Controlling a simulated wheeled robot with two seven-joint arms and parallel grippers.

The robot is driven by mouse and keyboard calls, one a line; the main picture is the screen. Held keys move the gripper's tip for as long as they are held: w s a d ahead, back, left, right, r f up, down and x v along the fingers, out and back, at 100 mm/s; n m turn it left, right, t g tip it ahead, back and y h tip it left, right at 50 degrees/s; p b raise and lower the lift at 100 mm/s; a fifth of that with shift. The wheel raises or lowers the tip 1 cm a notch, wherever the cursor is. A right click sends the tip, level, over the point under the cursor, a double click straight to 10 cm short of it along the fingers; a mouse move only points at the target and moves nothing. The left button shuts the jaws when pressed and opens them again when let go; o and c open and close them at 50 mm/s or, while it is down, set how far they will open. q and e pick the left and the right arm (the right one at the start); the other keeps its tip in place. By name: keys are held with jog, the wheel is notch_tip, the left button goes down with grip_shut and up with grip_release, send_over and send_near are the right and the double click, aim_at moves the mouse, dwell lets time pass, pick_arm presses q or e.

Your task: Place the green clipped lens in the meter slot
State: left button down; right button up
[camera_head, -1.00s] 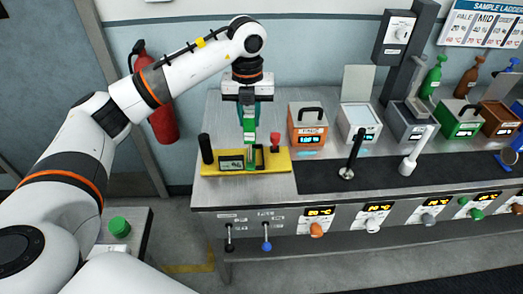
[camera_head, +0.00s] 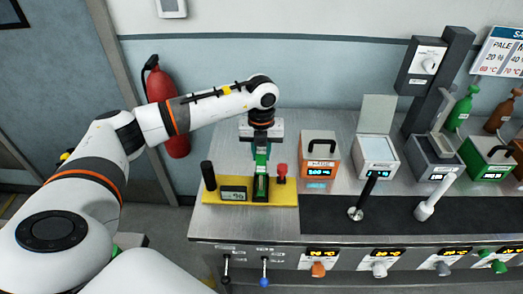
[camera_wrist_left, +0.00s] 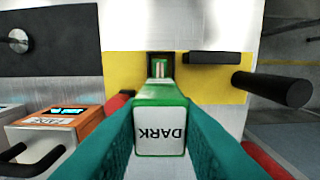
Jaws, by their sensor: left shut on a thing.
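The green clipped lens (camera_wrist_left: 162,140), labelled DARK, is held between the teal fingers of my left gripper (camera_head: 262,160), which is shut on it. In the head view the lens (camera_head: 261,186) hangs upright over the yellow-based meter (camera_head: 288,192), right beside the meter's small display (camera_head: 233,193). In the left wrist view the meter slot (camera_wrist_left: 160,66) shows just beyond the lens, roughly in line with it. I cannot tell whether the lens touches the slot. My right gripper is not in view.
A black post (camera_head: 208,176) and a red knob (camera_head: 282,171) stand on the meter on either side of my gripper. An orange box (camera_head: 319,158) with a handle stands to the right. A white box (camera_head: 375,155) is beyond it. The bench's left front (camera_head: 240,225) is clear.

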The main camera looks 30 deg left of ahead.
pick_arm(q)
jog(key=shift+s+f, duration=0.1)
jog(key=shift+f, duration=0.4)
jog(key=c, duration=1.1)
grip_release()
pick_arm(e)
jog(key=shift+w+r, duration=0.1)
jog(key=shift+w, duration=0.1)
